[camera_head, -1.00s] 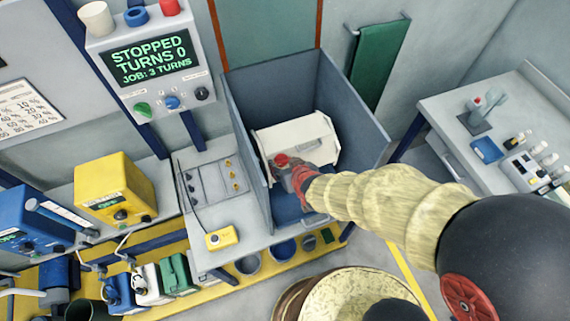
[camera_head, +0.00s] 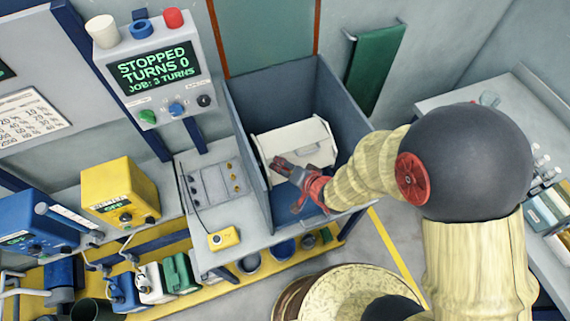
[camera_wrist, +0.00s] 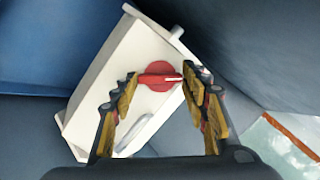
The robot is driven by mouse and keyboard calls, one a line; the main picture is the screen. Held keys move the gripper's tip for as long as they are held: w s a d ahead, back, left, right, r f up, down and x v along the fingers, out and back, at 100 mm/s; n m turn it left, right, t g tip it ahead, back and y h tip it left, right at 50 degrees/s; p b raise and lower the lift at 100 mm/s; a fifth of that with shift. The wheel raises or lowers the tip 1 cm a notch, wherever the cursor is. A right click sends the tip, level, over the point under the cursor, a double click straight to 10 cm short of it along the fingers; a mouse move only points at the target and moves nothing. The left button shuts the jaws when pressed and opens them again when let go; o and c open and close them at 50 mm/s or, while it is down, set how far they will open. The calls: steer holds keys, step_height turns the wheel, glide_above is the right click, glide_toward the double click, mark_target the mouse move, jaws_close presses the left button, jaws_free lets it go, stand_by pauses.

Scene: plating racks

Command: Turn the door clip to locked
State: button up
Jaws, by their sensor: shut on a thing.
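The door clip (camera_wrist: 158,77) is a round red knob with a raised bar and a white line, on the face of a white box (camera_wrist: 118,62). In the wrist view the bar lies roughly level and its white line points right. My gripper (camera_wrist: 160,82) has its fingertips at the two ends of the bar, shut on it. In the head view my gripper (camera_head: 278,164) reaches the front of the white box (camera_head: 297,140) and hides the clip. A grey handle (camera_wrist: 135,133) sits on the box face below the clip.
The box is inside an open-topped blue-grey enclosure (camera_head: 243,130) with walls close around my gripper. A yellow pendant (camera_head: 224,239) lies on the bench at left. A green cloth (camera_head: 376,68) hangs behind.

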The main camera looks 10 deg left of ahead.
steer(key=m, duration=0.3)
steer(key=shift+d+f+m+y+p, duration=0.1)
steer(key=shift+m+y+p, duration=0.2)
steer(key=shift+y+p, duration=0.1)
steer(key=m+t, duration=0.1)
steer(key=m, duration=0.3)
steer(key=shift+y, duration=0.4)
steer(key=o, duration=1.2)
steer(key=shift+c, duration=0.2)
steer(key=v, duration=1.2)
steer(key=shift+f, duration=0.1)
